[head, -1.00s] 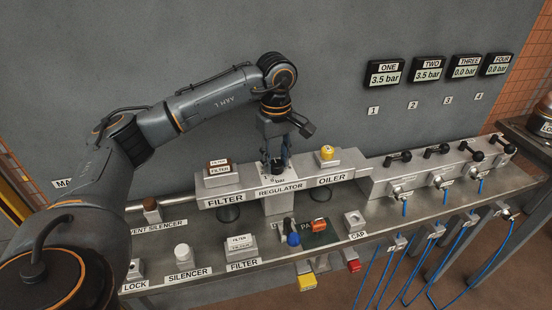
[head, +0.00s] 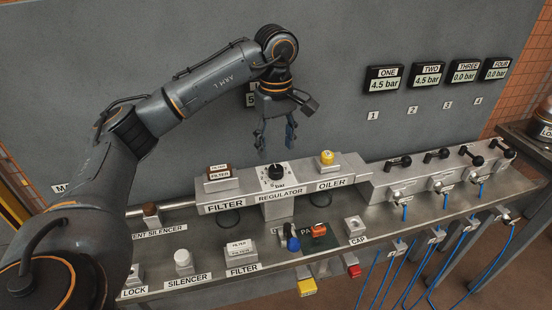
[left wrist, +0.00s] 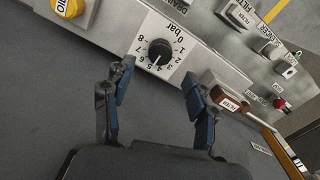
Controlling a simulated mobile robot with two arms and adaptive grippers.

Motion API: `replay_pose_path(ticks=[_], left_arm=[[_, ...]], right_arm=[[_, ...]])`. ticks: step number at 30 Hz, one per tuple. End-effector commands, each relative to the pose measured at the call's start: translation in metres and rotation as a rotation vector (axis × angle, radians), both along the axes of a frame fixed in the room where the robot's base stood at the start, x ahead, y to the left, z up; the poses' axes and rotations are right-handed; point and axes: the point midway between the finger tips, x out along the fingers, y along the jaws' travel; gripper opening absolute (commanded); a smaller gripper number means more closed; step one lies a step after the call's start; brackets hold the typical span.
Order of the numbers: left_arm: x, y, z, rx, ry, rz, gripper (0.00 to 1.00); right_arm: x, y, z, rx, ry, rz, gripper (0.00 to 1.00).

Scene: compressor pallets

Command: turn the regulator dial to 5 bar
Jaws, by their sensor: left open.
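The regulator dial (head: 276,172) is a black round knob on a white scale plate, on the block labelled REGULATOR. In the left wrist view the dial (left wrist: 159,51) shows its scale numbers and a light pointer mark toward the 4 to 5 side; the exact value is hard to read. My left gripper (head: 276,143) is open and empty above the dial, apart from it. Its two fingers (left wrist: 158,72) show in the left wrist view with the dial beyond the gap. Displays ONE (head: 384,84) and TWO (head: 427,80) read 4.5 bar. My right gripper is not in view.
The filter block (head: 218,184) and the oiler (head: 327,170) with its yellow cap flank the regulator. Displays THREE (head: 465,76) and FOUR (head: 495,74) read 0.0 bar. Black-handled valves (head: 436,154) stand at right. A sign behind my left gripper is partly hidden.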

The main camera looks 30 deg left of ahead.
Motion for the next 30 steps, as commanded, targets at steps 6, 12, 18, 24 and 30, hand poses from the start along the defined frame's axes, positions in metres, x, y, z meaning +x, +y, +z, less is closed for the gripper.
replay_pose_path(ticks=[6, 12, 18, 24, 30], left_arm=[[0.0, 0.0, 0.043, 0.0, -0.002, -0.001, 0.57], [0.0, 0.0, 0.057, 0.0, -0.001, 0.0, 0.57], [0.0, 0.0, 0.059, -0.001, 0.0, 0.0, 0.57], [0.0, 0.0, 0.058, -0.001, 0.0, -0.001, 0.57], [0.0, 0.0, 0.058, -0.001, 0.0, -0.001, 0.57]], right_arm=[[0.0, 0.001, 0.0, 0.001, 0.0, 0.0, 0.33], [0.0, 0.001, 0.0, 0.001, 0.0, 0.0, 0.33], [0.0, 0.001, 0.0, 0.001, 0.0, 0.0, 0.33], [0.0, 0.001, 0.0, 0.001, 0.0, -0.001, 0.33], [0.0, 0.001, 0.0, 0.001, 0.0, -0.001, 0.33]])
